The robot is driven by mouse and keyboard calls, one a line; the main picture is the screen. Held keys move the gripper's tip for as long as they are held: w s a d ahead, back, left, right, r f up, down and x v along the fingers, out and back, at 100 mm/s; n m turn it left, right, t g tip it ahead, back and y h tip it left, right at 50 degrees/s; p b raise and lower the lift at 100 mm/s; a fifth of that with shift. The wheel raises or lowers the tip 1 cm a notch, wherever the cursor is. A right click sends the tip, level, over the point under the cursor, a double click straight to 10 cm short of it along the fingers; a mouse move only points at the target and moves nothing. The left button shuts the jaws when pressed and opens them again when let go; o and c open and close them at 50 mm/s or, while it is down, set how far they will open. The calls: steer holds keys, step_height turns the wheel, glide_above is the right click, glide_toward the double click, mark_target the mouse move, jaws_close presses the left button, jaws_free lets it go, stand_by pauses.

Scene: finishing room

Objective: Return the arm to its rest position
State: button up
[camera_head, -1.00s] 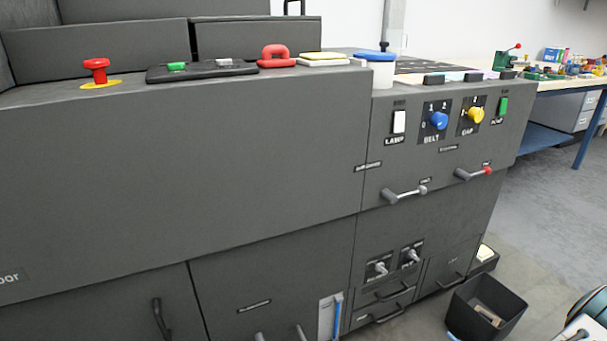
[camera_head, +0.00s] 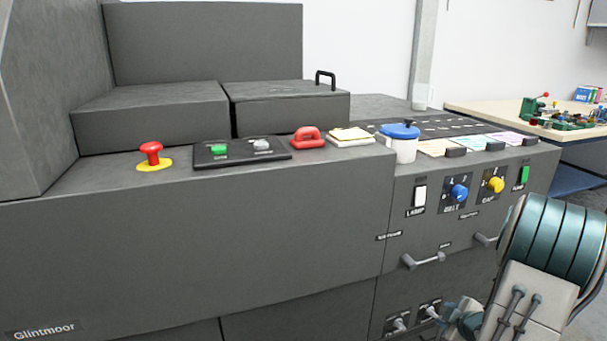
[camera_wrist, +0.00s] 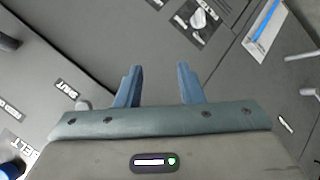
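My gripper (camera_wrist: 158,85) shows in the wrist view with its two blue fingers apart and nothing between them. It faces the dark grey front panel of the machine. In the head view my arm stands at the lower right, in front of the machine's control panel, and hides part of it. My fingertips cannot be made out there. The machine (camera_head: 230,260) fills most of the head view.
On the machine top are a red emergency button (camera_head: 152,153), a red padlock (camera_head: 308,137), a pad of notes (camera_head: 350,136) and a white tub with a blue lid (camera_head: 401,148). Lever handles (camera_head: 424,260) stick out near my arm. A workbench (camera_head: 520,120) stands behind at right.

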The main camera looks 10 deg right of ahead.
steer(key=a+r+m+g+h+p, duration=0.15)
steer(key=a+r+p, duration=0.3)
steer(key=r, duration=0.45)
steer(key=w+a+r+m+g+p, duration=0.1)
steer(key=a+r+m+p, duration=0.15)
steer(key=a+r, duration=0.45)
steer(key=a+r+m+g+p, duration=0.15)
steer(key=a+r+p, duration=0.25)
steer(key=r, duration=0.6)
steer(key=s+a+r+m+g+y+p, duration=0.1)
steer(key=s+a+r+p, duration=0.4)
steer(key=a, duration=0.5)
steer(key=s+a+r+m+g+y+p, duration=0.2)
steer(key=s+a+r+p, duration=0.3)
steer(key=s+a+r, duration=0.4)
steer(key=shift+s+a+r+g+y, duration=0.2)
steer(key=shift+a+r+g+y, duration=0.15)
steer(key=shift+a, duration=0.55)
